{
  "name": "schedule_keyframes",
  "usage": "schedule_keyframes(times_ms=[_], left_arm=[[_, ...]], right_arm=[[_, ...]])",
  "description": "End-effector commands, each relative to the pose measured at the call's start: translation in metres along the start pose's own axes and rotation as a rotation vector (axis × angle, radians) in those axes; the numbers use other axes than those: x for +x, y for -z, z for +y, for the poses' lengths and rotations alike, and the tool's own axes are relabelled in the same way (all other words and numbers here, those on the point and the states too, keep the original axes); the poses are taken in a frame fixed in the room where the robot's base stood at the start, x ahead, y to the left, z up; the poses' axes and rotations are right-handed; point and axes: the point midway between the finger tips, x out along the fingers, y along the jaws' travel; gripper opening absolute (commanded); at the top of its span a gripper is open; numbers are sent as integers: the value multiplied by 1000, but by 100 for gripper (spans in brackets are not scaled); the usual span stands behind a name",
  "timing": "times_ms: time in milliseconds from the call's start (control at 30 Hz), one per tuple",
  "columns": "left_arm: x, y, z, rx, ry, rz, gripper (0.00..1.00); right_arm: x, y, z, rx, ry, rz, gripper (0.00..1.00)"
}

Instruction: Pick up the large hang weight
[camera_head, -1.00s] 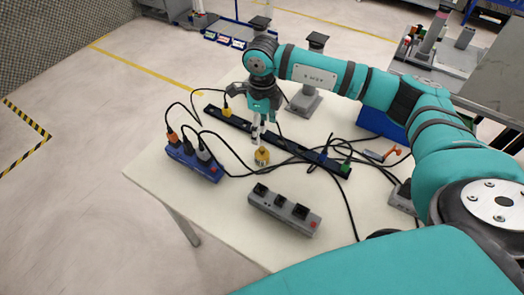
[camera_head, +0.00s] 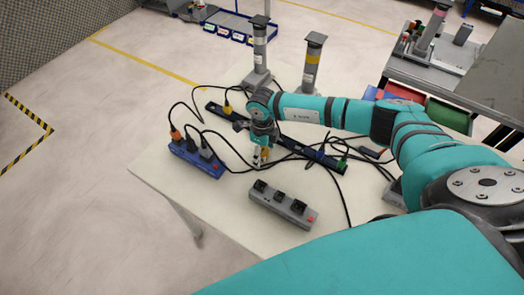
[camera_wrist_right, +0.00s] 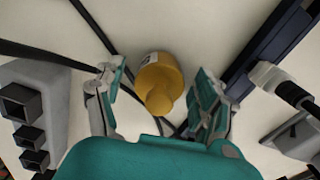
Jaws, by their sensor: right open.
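The hang weight (camera_wrist_right: 158,78) is a yellow, knobbed cylinder with a white label. In the right wrist view it stands on the white table between my open right fingers (camera_wrist_right: 157,92), with gaps at both sides. In the head view my right gripper (camera_head: 261,156) points down over the table and mostly hides the weight. My left gripper does not show.
A grey power strip (camera_head: 283,204) lies just in front, a blue one (camera_head: 196,157) to the left, and a long dark one (camera_head: 300,146) behind. Black cables cross the table (camera_head: 225,215) around the gripper. Two grey posts (camera_head: 260,50) stand at the back.

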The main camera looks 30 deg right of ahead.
Motion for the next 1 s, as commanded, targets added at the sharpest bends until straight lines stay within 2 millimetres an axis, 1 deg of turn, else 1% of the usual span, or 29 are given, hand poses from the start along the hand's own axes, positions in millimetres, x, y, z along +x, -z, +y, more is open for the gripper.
schedule_keyframes(times_ms=[167,700,1000], left_arm=[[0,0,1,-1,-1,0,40],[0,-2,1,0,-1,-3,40],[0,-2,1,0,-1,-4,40]], right_arm=[[0,0,0,0,0,0,72],[0,0,0,1,0,-1,1],[-2,-1,-1,1,1,-3,0]])
